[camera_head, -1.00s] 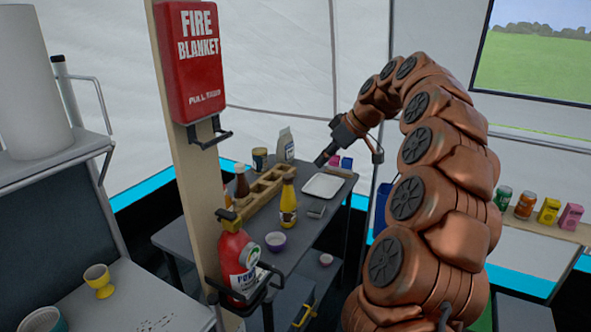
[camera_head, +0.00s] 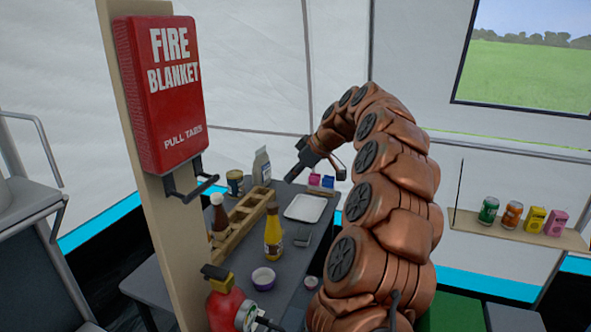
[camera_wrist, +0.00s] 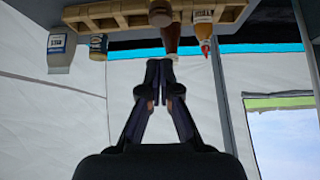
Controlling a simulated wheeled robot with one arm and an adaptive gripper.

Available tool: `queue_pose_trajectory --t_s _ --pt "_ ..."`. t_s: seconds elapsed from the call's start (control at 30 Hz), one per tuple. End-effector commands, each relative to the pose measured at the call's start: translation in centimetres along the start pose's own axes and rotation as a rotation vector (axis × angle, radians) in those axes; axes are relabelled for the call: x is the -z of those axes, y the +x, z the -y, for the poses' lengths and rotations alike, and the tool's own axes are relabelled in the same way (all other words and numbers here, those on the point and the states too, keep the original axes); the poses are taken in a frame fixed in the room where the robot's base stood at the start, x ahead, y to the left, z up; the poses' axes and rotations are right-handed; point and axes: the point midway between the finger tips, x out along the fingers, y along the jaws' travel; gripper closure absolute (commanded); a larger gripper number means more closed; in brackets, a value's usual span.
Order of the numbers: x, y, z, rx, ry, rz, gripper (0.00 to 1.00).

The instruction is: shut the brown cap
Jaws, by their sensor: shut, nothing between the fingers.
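A dark brown sauce bottle (camera_head: 220,222) stands at the wooden rack on the grey table, left of a yellow bottle (camera_head: 273,238). Both also show upside down in the wrist view, the brown bottle (camera_wrist: 171,38) just beyond my fingertips and the yellow bottle (camera_wrist: 203,18) right of it, with a red tip. My gripper (camera_head: 290,178) is shut and empty, held above the table's far side. In the wrist view my gripper (camera_wrist: 160,65) has its fingers together, apparently apart from the bottles.
A wooden rack (camera_head: 240,218), a white tray (camera_head: 306,208), a purple bowl (camera_head: 263,278) and a jar (camera_head: 235,182) are on the table. A post with a red fire blanket box (camera_head: 160,95) and an extinguisher (camera_head: 228,310) stands in front left. Cans (camera_head: 489,210) line a shelf at right.

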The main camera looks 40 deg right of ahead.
Motion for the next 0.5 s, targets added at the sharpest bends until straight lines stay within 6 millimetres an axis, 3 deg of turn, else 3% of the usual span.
queue_pose_trajectory --t_s 0.33,0.5 --pt "0.1 6.1 0.2 0.006 0.0 0.003 1.0" --pt "-1.3 7.4 0.2 0.005 0.001 0.001 1.0"
